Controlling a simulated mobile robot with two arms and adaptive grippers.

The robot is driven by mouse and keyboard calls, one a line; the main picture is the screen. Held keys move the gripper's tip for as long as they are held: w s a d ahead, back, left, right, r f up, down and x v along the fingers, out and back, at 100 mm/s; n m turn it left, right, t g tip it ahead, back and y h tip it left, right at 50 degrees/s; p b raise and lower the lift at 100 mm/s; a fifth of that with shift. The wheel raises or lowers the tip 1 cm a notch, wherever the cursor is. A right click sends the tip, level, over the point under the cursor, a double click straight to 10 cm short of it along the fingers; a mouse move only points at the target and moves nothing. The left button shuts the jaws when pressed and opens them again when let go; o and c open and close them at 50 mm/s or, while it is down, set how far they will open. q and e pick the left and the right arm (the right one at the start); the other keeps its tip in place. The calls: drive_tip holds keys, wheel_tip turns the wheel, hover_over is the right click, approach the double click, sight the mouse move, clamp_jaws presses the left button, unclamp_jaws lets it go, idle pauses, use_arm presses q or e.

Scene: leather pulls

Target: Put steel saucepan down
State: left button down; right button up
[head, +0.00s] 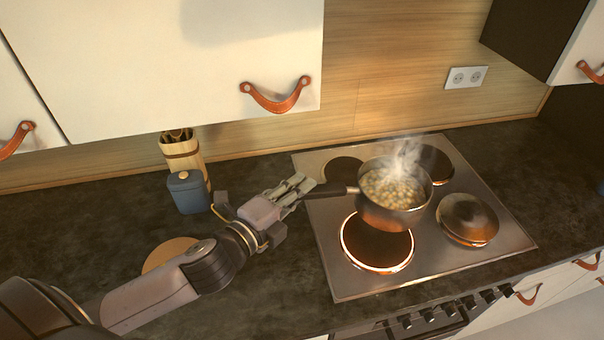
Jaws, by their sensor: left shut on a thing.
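The steel saucepan (392,212) is in the middle right of the head view, over the steel hob (328,262). It is full of round, pale food in liquid, and steam rises from it. It looks upright. Its dark handle (328,190) points left, and my left gripper (304,190) is shut on the handle. I cannot tell for sure whether the pan's base touches the hob. A glowing burner (377,243) lies in front of the pan and a little left. My right gripper is not in view.
Burners at the back left (344,171) and back right (436,165) look dark. A blue canister (188,192) and a wooden utensil holder (184,158) stand behind my arm. White cabinets (170,60) hang above.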

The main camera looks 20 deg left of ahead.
use_arm(q)
wheel_tip(320, 180, down, 12)
drive_tip(key=shift+r+b, duration=0.15)
drive_tip(key=shift+b, duration=0.3)
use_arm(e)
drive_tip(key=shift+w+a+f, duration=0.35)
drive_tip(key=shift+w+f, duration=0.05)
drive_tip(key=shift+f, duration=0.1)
use_arm(q)
drive_tip(key=shift+d, duration=0.1)
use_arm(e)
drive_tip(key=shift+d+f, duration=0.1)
use_arm(q)
drive_tip(key=c, duration=1.9)
unclamp_jaws()
drive_tip(key=shift+s+f, duration=0.1)
drive_tip(key=shift+f, duration=0.2)
drive_tip(key=o, duration=0.4)
drive_tip(key=shift+c, duration=0.2)
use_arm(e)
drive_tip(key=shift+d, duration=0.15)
use_arm(q)
drive_tip(key=shift+r, duration=0.15)
